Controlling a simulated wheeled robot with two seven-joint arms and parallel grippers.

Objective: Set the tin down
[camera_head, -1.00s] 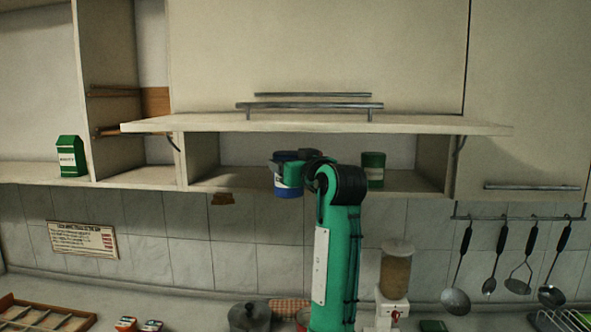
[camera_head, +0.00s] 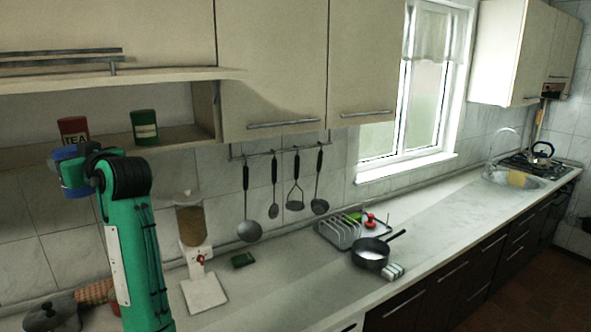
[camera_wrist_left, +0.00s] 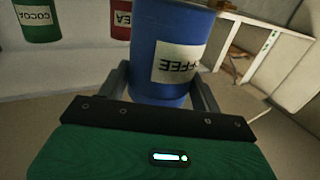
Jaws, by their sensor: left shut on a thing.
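The blue coffee tin (camera_head: 66,153) is held in my left gripper (camera_head: 73,170), out in front of the open shelf in the head view. My gripper and arm cover part of it there. In the left wrist view the coffee tin (camera_wrist_left: 165,35) stands between the two fingers (camera_wrist_left: 160,85), its label upside down in the picture. The fingers are shut on its sides. The tin appears clear of any surface. My right gripper is in neither view.
A red tea tin (camera_head: 73,129) and a green cocoa tin (camera_head: 144,127) stand on the shelf (camera_head: 180,137).

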